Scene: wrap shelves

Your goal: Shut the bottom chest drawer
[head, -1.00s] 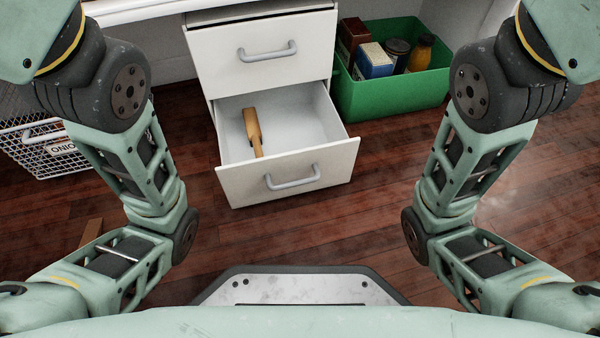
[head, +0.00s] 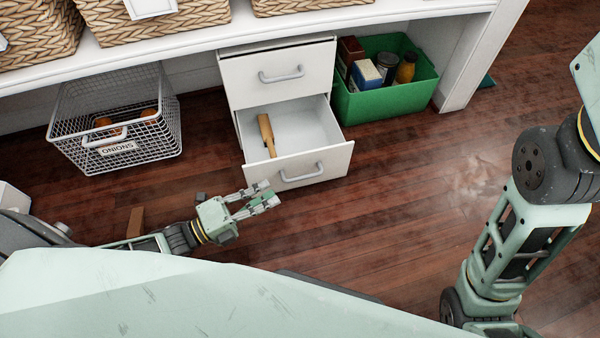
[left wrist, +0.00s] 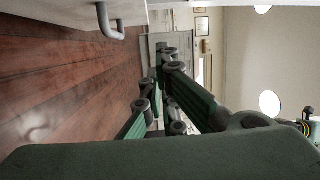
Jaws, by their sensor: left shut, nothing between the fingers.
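The bottom chest drawer (head: 326,166) is pulled out from the white chest in the head view. A wooden object (head: 267,134) lies inside it at the left. The drawer's grey handle (head: 301,173) is on its front, and a grey handle also shows at the top of the left wrist view (left wrist: 110,24). My left gripper (head: 272,198) is shut and empty, in front of the drawer's lower left, apart from the handle. It shows in the left wrist view too (left wrist: 163,62). My right arm comes in at the right; its gripper is out of view.
The top drawer (head: 282,75) is shut. A green bin (head: 395,101) with several containers stands right of the chest. A wire basket (head: 124,156) labelled onions stands to the left. Woven baskets (head: 152,34) sit on the shelf above. The floor (head: 400,210) at front right is clear.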

